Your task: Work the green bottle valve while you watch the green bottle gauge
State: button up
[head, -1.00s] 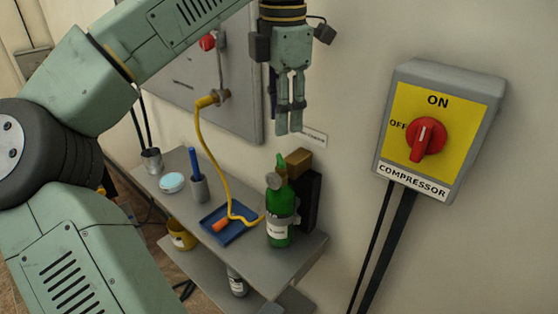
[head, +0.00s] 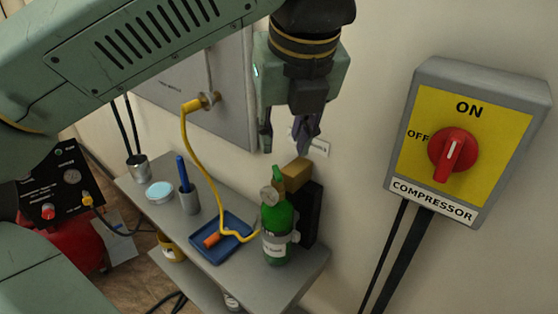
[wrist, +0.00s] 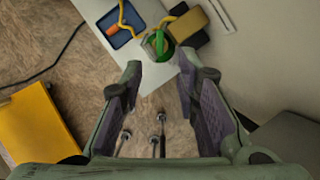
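The green bottle (head: 277,232) stands upright at the right end of the grey shelf, with a white label. Its green valve (head: 279,174) sits on top, and a small round gauge (head: 267,196) is on the bottle's upper left; I cannot read its needle. My gripper (head: 287,150) is open and empty, above the bottle and apart from the valve. In the wrist view, the green valve (wrist: 158,44) shows just beyond and between the two fingertips (wrist: 161,70). The bottle's body is mostly hidden there.
A brown block on a black bracket (head: 296,174) stands right beside the bottle. A yellow hose (head: 196,150) runs from the wall panel to the bottle, across a blue tray (head: 207,250). The compressor switch box (head: 468,140) is on the wall at right.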

aim_at(278, 172)
jog(key=p+x, duration=0.1)
jog(key=x, duration=0.7)
jog(key=shift+f, duration=0.1)
grip_shut()
